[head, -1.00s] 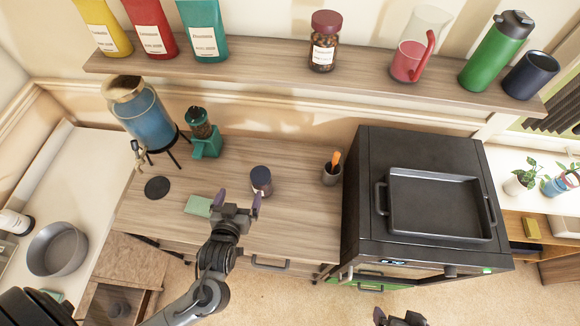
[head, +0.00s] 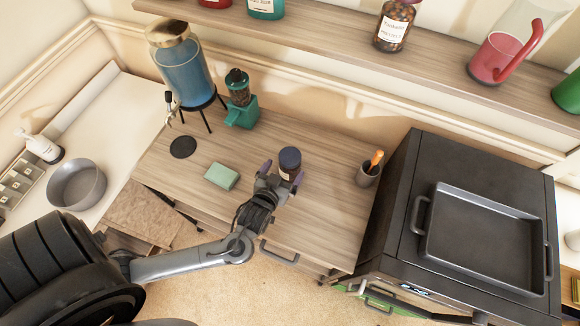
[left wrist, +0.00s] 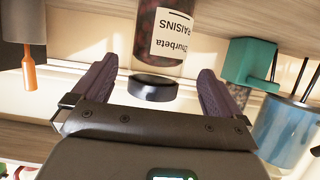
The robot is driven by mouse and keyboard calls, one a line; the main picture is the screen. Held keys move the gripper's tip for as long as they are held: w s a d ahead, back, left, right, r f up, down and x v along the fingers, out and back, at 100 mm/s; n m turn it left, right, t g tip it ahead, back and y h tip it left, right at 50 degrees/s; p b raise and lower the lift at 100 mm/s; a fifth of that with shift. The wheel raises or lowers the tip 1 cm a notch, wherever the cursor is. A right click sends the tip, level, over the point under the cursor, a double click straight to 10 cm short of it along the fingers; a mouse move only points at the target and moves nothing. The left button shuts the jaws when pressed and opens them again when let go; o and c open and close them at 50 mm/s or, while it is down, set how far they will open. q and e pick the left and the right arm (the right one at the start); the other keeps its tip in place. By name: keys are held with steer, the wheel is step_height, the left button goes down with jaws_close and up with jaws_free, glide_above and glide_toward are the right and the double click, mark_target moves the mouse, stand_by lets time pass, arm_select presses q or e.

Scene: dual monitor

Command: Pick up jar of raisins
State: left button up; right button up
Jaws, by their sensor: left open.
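The jar of raisins (head: 289,163) stands upright on the wooden counter, with a dark blue lid. In the left wrist view it appears upside down, with its raisins label (left wrist: 174,38) facing the camera and its dark lid (left wrist: 152,88) nearest. My left gripper (head: 281,174) is open at the near side of the jar. In the left wrist view the lid lies between its two purple fingers, with a gap on each side. My right gripper is not in view.
A green sponge (head: 221,176) lies left of the jar, and a grey cup with an orange-handled tool (head: 367,174) stands right. A teal grinder (head: 241,108) and a blue dispenser (head: 187,75) stand behind left. A black oven with a tray (head: 482,240) is at right.

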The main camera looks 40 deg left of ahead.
arm_select(q)
steer(key=shift+x, duration=2.6)
steer(key=shift+d, duration=0.15)
steer(key=shift+c, duration=0.2)
steer(key=c, duration=1.2)
steer(key=shift+c, duration=0.5)
steer(key=shift+r, duration=0.1)
